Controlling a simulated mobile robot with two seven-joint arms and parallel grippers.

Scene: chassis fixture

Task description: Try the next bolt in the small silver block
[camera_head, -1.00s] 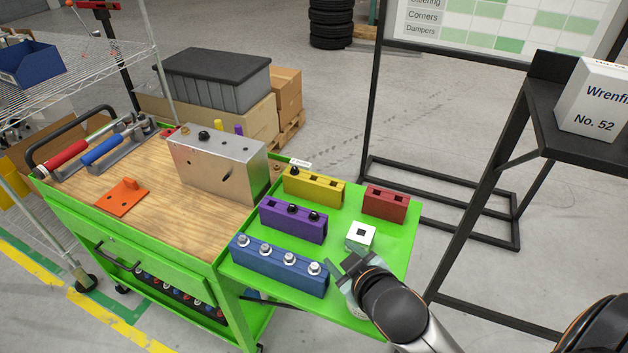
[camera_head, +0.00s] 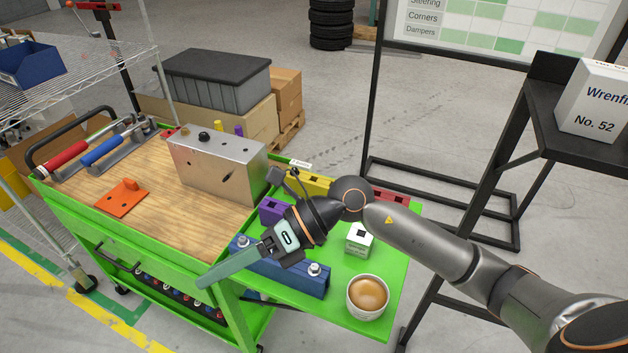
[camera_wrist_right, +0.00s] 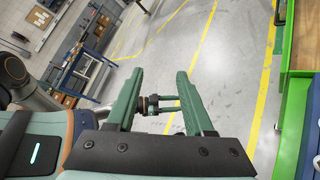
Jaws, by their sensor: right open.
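The small silver block (camera_head: 359,240) stands on the green side shelf, with a dark square hole in its top. The blue block (camera_head: 295,277) holds silver bolts; one bolt (camera_head: 314,269) shows near its right end and another (camera_head: 243,241) near its left, while my right gripper hides its middle. My right gripper (camera_head: 212,279) hangs over the blue block's left part, fingers pointing left. In the right wrist view the fingers (camera_wrist_right: 160,88) are apart with nothing held. A small gripper (camera_wrist_right: 168,104), apparently my left, shows far behind them; its jaws are too small to judge.
The purple (camera_head: 270,209), yellow (camera_head: 318,185) and red (camera_head: 394,196) blocks are partly hidden by my arm. A large silver box (camera_head: 215,167) stands on the wooden top.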

